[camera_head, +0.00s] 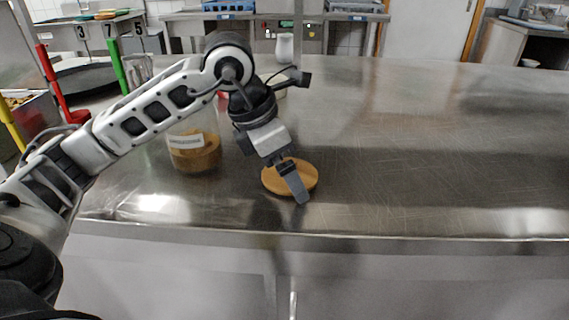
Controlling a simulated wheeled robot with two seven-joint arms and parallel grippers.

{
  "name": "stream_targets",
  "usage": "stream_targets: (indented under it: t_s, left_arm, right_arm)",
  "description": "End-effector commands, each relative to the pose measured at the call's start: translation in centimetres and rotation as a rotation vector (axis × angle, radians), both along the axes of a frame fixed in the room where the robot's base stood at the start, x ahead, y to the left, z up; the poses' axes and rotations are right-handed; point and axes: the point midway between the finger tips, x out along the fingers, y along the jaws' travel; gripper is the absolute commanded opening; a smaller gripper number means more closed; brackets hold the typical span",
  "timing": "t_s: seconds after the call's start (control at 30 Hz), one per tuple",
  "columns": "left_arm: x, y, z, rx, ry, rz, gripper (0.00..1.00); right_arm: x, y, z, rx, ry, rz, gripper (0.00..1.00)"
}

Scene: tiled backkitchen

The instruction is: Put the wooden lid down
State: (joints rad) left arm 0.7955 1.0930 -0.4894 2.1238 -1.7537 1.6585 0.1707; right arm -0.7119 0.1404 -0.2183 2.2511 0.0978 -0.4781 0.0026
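The wooden lid (310,177) is a round, light-brown disc near the front edge of the steel counter. It looks flat and at or just above the counter; I cannot tell if it touches. My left gripper (297,190) reaches down over the lid from the upper left, its fingers in front of the disc and hiding part of it. The fingers line up in this view, so I cannot tell whether they are shut on the lid. A glass jar (195,152) with a white label and brown contents stands left of the lid, behind my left arm. My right gripper is not in view.
The steel counter (430,150) is clear to the right of the lid. Red, green and yellow handled utensils (118,66) and a dark pan (85,78) are at the left. A white container (284,48) stands at the back.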

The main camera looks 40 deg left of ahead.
Motion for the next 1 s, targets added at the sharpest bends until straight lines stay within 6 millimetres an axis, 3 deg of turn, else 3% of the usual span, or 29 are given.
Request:
stream_targets:
  t_s: [0.33, 0.7, 1.0]
  left_arm:
    - [-0.2, 0.2, 1.2, 0.0, -0.003, 0.001, 1.0]
    - [-2.5, 1.9, 8.4, 0.0, -0.005, 0.002, 1.0]
    - [-3.7, 2.7, 11.4, -0.001, -0.001, 0.0, 1.0]
  right_arm:
    - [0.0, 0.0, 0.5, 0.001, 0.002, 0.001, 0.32]
    - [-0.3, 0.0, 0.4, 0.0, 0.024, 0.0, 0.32]
    - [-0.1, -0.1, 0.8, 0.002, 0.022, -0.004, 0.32]
